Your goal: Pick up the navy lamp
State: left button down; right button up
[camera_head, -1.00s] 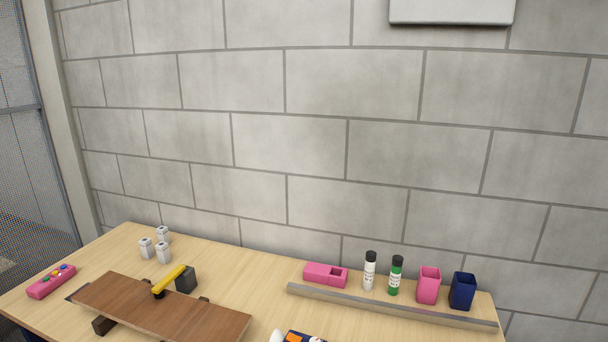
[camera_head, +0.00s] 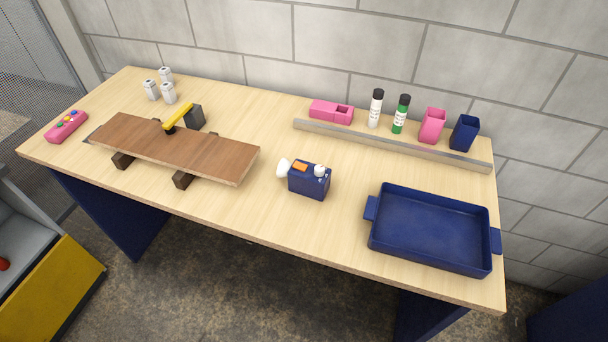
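The navy lamp (camera_head: 309,186) stands on the wooden table (camera_head: 265,225), near the middle of its front part. It is a small navy box with a white round head on its left side, an orange patch and a white knob on top. Nothing touches it, and bare table surrounds it. Neither of my grippers shows in the head view.
A navy tray (camera_head: 430,264) lies to the lamp's right, and a brown board (camera_head: 180,149) on dark blocks to its left. Behind runs a metal rail (camera_head: 390,146) with bottles and pink and navy holders. A pink remote (camera_head: 66,127) and several white-grey canisters (camera_head: 168,93) stand left.

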aim_at(306, 184)
jog(key=l+u, duration=0.1)
jog(key=l, duration=0.35)
jog(key=l+u, duration=0.15)
jog(key=l, duration=0.3)
jog(key=k+l+u, duration=0.1)
jog(key=l, duration=0.35)
jog(key=k+l+u, duration=0.1)
jog(key=l, duration=0.35)
jog(key=k+l+u, duration=0.1)
jog(key=l, duration=0.35)
jog(key=k+l+u, duration=0.15)
jog(key=l, duration=0.3)
jog(key=l+u, duration=0.1)
jog(key=l, duration=0.35)
jog(key=k, duration=0.05)
